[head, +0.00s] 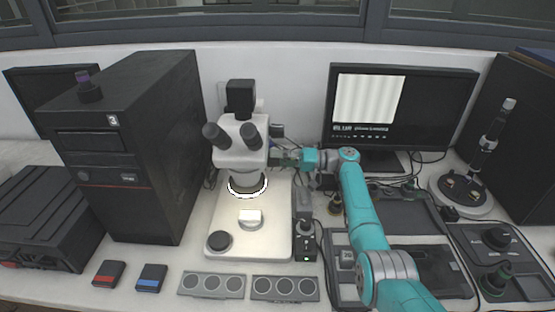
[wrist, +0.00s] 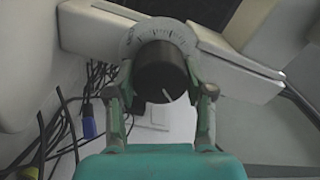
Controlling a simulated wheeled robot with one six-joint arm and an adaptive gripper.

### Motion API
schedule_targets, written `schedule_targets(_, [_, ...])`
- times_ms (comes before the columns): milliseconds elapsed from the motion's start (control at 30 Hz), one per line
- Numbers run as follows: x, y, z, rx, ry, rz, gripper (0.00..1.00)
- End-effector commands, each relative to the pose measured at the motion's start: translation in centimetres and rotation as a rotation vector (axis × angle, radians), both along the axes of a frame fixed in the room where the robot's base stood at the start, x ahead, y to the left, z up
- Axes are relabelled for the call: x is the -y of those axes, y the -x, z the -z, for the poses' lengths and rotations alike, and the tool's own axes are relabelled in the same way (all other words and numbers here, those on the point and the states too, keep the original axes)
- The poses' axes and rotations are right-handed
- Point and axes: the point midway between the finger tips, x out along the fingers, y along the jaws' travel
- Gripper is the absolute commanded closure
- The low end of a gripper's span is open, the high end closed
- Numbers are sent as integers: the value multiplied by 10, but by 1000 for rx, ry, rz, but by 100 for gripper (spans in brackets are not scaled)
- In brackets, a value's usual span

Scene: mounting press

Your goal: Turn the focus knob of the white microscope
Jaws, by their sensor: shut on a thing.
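The white microscope (head: 245,158) stands on a pale base left of centre in the head view, with two black eyepieces and a lit ring under its head. Its focus knob (wrist: 160,72) is a black cylinder with a white mark pointing to the lower right and a graduated pale dial (wrist: 136,35) behind it, seen in the wrist view. My gripper (wrist: 161,92) is shut on the knob, one finger on each side. In the head view my gripper (head: 283,158) reaches the microscope's right side, and the knob is not clearly visible there.
A black computer tower (head: 135,150) stands to the left and a monitor (head: 395,110) behind to the right. A small black box with a green light (head: 304,245) sits right of the base. Cables (wrist: 65,125) hang at the left of the wrist view. Trays (head: 285,289) lie in front.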

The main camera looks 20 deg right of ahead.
Motion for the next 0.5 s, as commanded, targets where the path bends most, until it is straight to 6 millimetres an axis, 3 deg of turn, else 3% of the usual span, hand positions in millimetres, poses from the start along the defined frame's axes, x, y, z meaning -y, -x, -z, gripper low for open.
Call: schedule_targets(500, [-1,1,2,259,86,-3,82])
